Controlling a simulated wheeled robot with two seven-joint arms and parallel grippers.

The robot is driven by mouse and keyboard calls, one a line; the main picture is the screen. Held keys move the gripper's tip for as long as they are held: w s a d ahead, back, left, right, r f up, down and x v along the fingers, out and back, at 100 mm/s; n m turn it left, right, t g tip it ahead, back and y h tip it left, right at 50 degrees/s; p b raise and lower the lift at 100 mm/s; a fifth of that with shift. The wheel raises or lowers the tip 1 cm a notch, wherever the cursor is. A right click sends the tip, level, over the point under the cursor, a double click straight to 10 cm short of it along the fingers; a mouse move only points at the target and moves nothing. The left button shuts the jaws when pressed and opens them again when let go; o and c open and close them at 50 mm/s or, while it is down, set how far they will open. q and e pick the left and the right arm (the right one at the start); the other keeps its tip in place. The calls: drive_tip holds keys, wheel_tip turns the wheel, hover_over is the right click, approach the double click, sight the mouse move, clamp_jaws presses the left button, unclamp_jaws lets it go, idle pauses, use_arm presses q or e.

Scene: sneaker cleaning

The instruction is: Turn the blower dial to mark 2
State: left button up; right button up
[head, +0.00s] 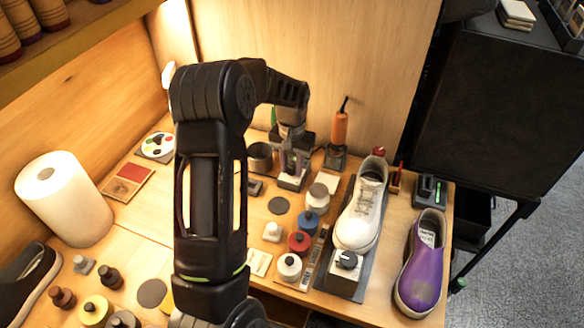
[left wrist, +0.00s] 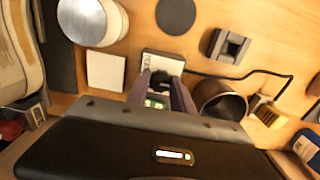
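A small device with a pale base (head: 290,181) stands near the back middle of the table, below my left gripper (head: 291,152). In the left wrist view, its white block (left wrist: 163,58) carries a dark round knob (left wrist: 160,78), which looks like a dial. My left gripper (left wrist: 161,88) has its fingers apart on either side of this knob; I cannot tell whether they touch it. The dial marks are not readable. My right gripper is not in view.
A metal cup (left wrist: 221,100) stands close beside the device. A white square (left wrist: 106,72) lies on the other side. An orange-handled tool (head: 340,127) stands behind. The white sneaker (head: 362,210), a purple shoe (head: 422,265) and several jars crowd the front right.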

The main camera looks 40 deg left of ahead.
use_arm(q)
clamp_jaws()
drive_tip(key=m, duration=0.2)
drive_tip(key=shift+m, duration=1.1)
drive_tip(key=shift+m, duration=2)
drive_tip(key=m, duration=0.4)
